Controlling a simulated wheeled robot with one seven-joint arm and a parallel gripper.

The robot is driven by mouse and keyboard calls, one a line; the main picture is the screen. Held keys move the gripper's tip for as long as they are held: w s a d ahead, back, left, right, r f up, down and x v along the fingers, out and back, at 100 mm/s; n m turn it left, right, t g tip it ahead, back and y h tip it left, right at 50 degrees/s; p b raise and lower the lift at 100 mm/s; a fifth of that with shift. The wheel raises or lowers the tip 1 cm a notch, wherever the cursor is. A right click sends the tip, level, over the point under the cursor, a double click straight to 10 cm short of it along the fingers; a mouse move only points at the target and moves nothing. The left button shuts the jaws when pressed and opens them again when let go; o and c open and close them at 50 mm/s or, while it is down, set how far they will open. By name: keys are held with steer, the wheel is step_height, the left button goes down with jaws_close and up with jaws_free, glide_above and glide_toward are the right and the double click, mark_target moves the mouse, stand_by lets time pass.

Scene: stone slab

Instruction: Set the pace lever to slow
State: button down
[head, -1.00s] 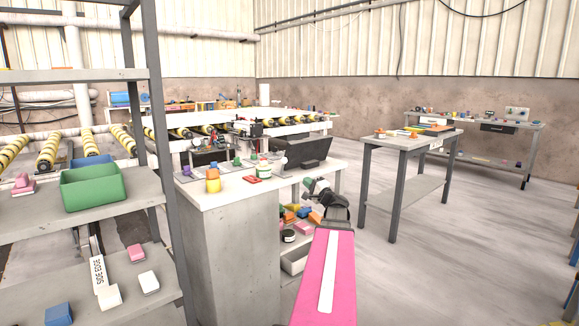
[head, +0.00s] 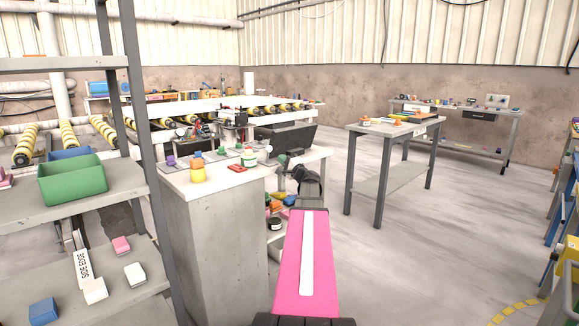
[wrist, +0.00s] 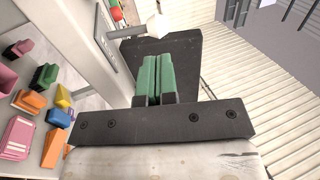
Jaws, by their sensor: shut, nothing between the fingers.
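I cannot make out a lever marked for pace. Small grey plates with coloured knobs stand along the back of the grey counter (head: 215,184), among them a purple knob (head: 170,160); their settings are too small to read.
An orange and yellow bottle (head: 197,174) and a red block (head: 238,168) sit on the counter. A grey shelf with a green bin (head: 72,182) is close at left. Open floor lies right, before a side table (head: 385,130).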

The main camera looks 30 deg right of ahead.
mark_target(269, 145)
steer(key=x, duration=0.6)
stand_by(0.5)
steer(key=shift+w+a+r+g, duration=0.1)
steer(key=shift+w+r+g, duration=0.4)
steer(key=shift+g, duration=0.4)
steer(key=w+g, duration=0.1)
steer(key=w+r+g+h, duration=0.1)
steer(key=shift+a+g, duration=0.1)
steer(key=shift+g, duration=0.3)
steer(key=shift+w+a+r+g, duration=0.1)
steer(key=shift+w+a+g, duration=0.1)
steer(key=shift+w+g, duration=0.45)
steer(key=shift+w, duration=0.15)
steer(key=shift+w+a+r, duration=0.1)
steer(key=shift+w+r, duration=0.05)
steer(key=shift+w, duration=0.15)
